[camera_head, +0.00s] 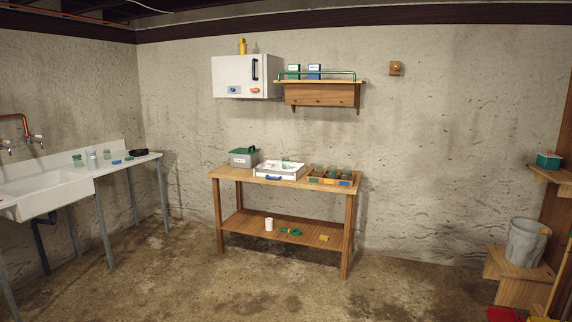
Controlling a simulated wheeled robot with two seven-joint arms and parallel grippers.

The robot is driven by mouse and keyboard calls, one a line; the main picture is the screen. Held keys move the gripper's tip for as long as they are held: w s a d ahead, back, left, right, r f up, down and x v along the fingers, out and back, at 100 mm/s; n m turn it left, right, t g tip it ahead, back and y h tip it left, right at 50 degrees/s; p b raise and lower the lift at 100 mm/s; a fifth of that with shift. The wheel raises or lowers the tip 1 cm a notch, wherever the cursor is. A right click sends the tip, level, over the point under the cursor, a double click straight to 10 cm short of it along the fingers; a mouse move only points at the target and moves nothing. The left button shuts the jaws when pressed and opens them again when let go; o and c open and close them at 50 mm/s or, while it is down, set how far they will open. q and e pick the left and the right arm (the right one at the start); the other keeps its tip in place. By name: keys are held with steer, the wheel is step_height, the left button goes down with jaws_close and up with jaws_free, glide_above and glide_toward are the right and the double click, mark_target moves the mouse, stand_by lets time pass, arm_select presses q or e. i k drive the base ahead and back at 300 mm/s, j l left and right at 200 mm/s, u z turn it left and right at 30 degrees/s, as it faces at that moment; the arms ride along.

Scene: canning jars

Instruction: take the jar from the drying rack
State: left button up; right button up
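I cannot make out a drying rack for certain at this distance. Small pale, glassy jar-like items stand on the counter beside the sink at the left; one is a clear jar (92,158), with another pale jar (107,154) to its right. A greenish jar-like item (285,162) stands at the white tray (262,171) on the wooden table. Neither of my grippers shows in the head view.
A white sink (50,197) is at the left. A grey bin (526,242) stands at the right.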

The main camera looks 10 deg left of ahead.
mark_target(285, 160)
steer(key=i+u, duration=0.1)
steer(key=i, duration=3.2)
steer(key=i+u, duration=0.25)
steer(key=i, duration=0.15)
steer(key=i+l+u, duration=0.2)
steer(key=i, duration=0.2)
steer(key=i+l+u, duration=0.25)
steer(key=i, duration=0.15)
steer(key=i+l+u, duration=1.05)
steer(key=l+u, duration=0.2)
steer(key=j, duration=0.1)
